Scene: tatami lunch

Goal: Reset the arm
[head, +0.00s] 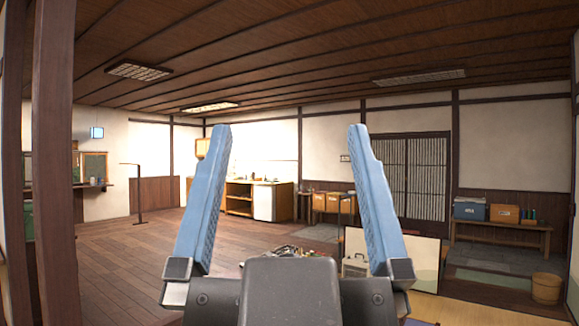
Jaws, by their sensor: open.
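The dark grey body of the gripper hides part of the floor below.
A wooden post (53,160) stands close on the left. A bench (500,230) with a blue box (470,209) and an orange box (504,213) is at the right wall. A wooden bucket (546,288) stands at lower right. The wooden floor (125,260) at left is mostly clear.

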